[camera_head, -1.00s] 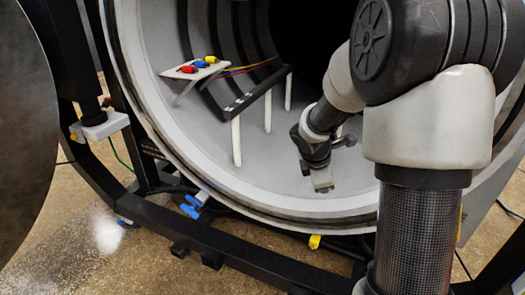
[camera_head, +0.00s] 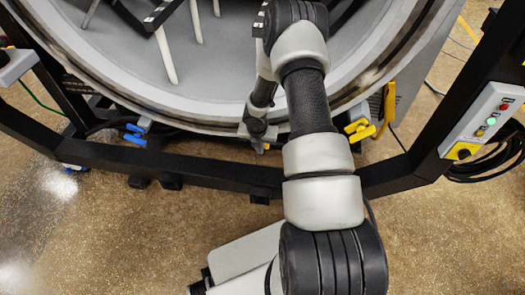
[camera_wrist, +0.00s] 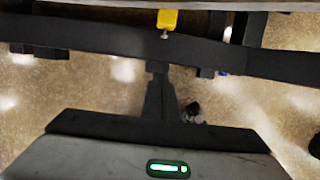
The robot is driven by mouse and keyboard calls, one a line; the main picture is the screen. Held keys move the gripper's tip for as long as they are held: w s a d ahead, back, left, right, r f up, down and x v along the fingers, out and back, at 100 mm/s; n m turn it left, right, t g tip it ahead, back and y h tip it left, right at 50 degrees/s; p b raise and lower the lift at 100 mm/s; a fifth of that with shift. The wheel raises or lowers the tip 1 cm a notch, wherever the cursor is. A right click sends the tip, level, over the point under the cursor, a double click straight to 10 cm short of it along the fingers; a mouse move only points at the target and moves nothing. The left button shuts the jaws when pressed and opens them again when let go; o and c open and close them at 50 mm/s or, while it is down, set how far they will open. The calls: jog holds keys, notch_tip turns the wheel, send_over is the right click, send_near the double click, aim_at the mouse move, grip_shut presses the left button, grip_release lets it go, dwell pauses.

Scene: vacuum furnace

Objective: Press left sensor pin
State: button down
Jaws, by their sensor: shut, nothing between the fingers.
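A yellow block (camera_wrist: 167,19) with a small metal pin (camera_wrist: 164,34) on its near side shows at the top of the wrist view, on the dark frame beam. I cannot tell for sure whether this is the left sensor pin. My gripper (camera_wrist: 157,68) is shut and empty, pointing toward the beam, with its tips below the pin in that picture and a gap between. In the head view my gripper (camera_head: 257,142) hangs at the chamber's front lower rim, close to the beam. Its tips are small there, and my arm hides part of the area.
The round furnace chamber (camera_head: 215,95) stands open behind the black frame beam (camera_head: 215,183). A blue clamp (camera_head: 135,135) is on the left, yellow clamps (camera_head: 361,131) on the right. A control box (camera_head: 485,120) stands far right. Speckled floor (camera_head: 120,235) is clear in front.

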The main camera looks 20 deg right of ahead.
jog(key=w+d+f+b, duration=0.3)
jog(key=w+f, duration=0.2)
jog(key=f, duration=0.4)
jog(key=shift+d+f, duration=0.3)
jog(key=shift+w, duration=0.1)
